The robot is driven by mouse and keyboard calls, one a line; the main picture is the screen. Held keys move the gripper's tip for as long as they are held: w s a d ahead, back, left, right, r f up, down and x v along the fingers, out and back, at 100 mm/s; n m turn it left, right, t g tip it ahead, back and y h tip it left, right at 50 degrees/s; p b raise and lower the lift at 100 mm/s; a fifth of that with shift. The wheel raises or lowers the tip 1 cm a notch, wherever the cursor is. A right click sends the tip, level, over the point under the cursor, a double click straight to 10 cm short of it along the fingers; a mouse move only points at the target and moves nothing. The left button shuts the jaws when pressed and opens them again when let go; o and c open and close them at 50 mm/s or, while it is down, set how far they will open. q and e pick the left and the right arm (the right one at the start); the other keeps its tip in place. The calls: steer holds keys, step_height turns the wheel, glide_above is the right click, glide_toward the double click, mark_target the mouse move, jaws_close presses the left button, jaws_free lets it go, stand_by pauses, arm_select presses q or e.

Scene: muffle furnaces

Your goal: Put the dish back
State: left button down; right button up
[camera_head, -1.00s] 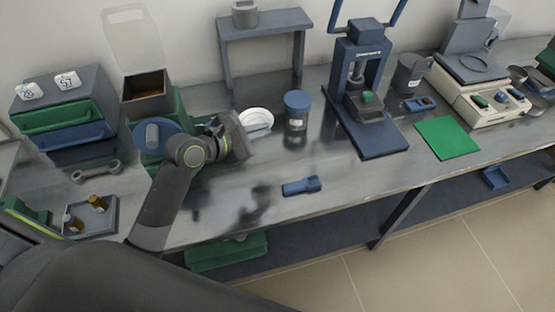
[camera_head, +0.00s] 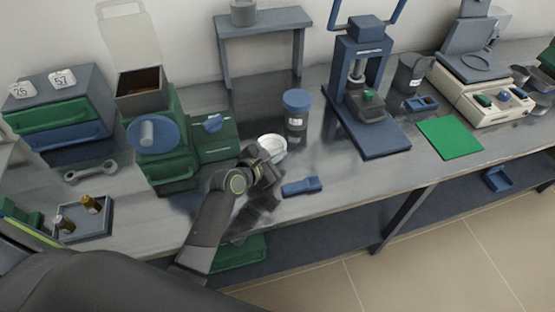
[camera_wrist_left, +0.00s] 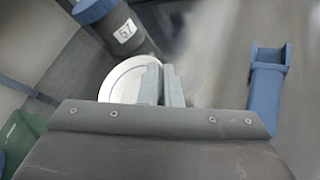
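The white round dish (camera_head: 273,145) is over the bench, left of and nearer than the blue-lidded jar. It also shows in the left wrist view (camera_wrist_left: 120,83), where its right side meets my fingers. My left gripper (camera_head: 262,157) is shut on the dish's edge; in the left wrist view its two fingers (camera_wrist_left: 161,84) stand close together at the rim. I cannot tell how far the dish is above the bench. My right gripper is not in view.
The blue-lidded jar (camera_head: 296,115) stands behind the dish. A blue scoop-like tool (camera_head: 302,187) lies to the right. Green equipment (camera_head: 168,165) with a blue disc (camera_head: 153,134) stands left. A blue press (camera_head: 366,100) stands further right. A tray (camera_head: 84,219) holds small bottles.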

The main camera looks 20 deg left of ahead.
arm_select(q)
step_height(320, 180, down, 2)
steer(key=shift+f, duration=0.1)
steer(key=c, duration=1.6)
jaws_free()
steer(key=v, duration=1)
steer(key=shift+s+a, duration=0.15)
steer(key=shift+s, duration=0.15)
steer(key=shift+s+a+r, duration=0.2)
steer(key=shift+s+r, duration=0.2)
steer(key=shift+s, duration=0.15)
